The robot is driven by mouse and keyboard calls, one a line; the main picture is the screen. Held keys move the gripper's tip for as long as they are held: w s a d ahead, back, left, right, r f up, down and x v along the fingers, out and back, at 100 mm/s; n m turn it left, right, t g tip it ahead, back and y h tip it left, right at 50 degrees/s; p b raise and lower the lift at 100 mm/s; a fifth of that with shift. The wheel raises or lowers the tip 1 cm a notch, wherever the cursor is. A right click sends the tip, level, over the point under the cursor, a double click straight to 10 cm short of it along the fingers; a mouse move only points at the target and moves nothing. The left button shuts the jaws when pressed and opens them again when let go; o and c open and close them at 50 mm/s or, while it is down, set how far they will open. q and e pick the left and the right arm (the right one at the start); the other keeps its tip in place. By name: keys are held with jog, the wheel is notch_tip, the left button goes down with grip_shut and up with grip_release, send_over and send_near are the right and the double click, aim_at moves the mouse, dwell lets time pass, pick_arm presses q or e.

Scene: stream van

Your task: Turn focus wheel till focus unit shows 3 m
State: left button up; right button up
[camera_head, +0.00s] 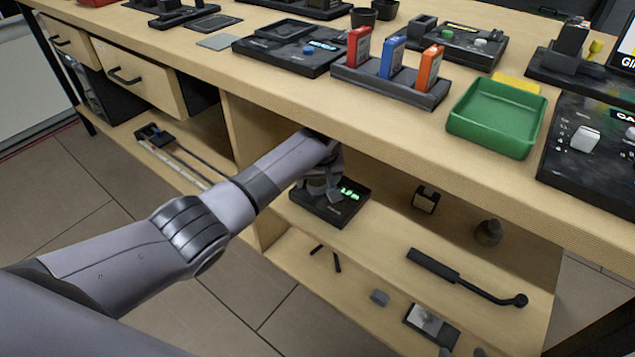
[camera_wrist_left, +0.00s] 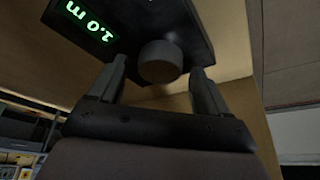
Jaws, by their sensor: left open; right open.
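The focus unit (camera_head: 325,212) is a dark box with a green lit display (camera_head: 350,194) on the shelf below the worktop. In the left wrist view the display (camera_wrist_left: 85,22) is upside down. It shows a low reading in m, but I cannot read the digits surely. The focus wheel (camera_wrist_left: 160,62) is a dark round knob on the unit. My left gripper (camera_head: 322,186) reaches in under the worktop edge at the unit. In the left wrist view its open fingers (camera_wrist_left: 157,74) stand on either side of the wheel, with gaps visible. My right gripper is out of view.
The worktop edge (camera_head: 390,160) overhangs the shelf close to my left wrist. A green tray (camera_head: 497,115) stands on top.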

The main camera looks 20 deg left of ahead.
pick_arm(q)
jog(key=shift+w+f, duration=0.1)
jog(key=shift+f, duration=0.15)
pick_arm(e)
jog(key=shift+a+r, duration=0.1)
jog(key=shift+a, duration=0.05)
pick_arm(q)
jog(key=c, duration=1)
jog(key=shift+r+p, duration=0.1)
jog(key=shift+p, duration=0.35)
jog(key=shift+r+m+p, duration=0.1)
jog(key=shift+m+p, duration=0.4)
jog(key=shift+m, duration=0.1)
jog(key=shift+a+m+h+p, duration=0.1)
jog(key=shift+m+h+p, duration=0.5)
jog(key=shift+m+p, duration=0.45)
jog(key=shift+m, duration=0.45)
jog(key=shift+f+m+h, duration=0.3)
jog(key=shift+m+h, duration=0.1)
jog(key=shift+m, duration=0.3)
pick_arm(e)
jog(key=shift+s+d+r+m+g+h, duration=0.1)
jog(key=shift+s+d+m+g+h, duration=0.1)
jog(key=shift+s+d, duration=0.35)
jog(key=shift+s+d+m+g+h, duration=0.1)
jog(key=shift+s+d+g+h, duration=0.2)
jog(key=shift+d, duration=0.45)
jog(key=shift+w+r, duration=0.1)
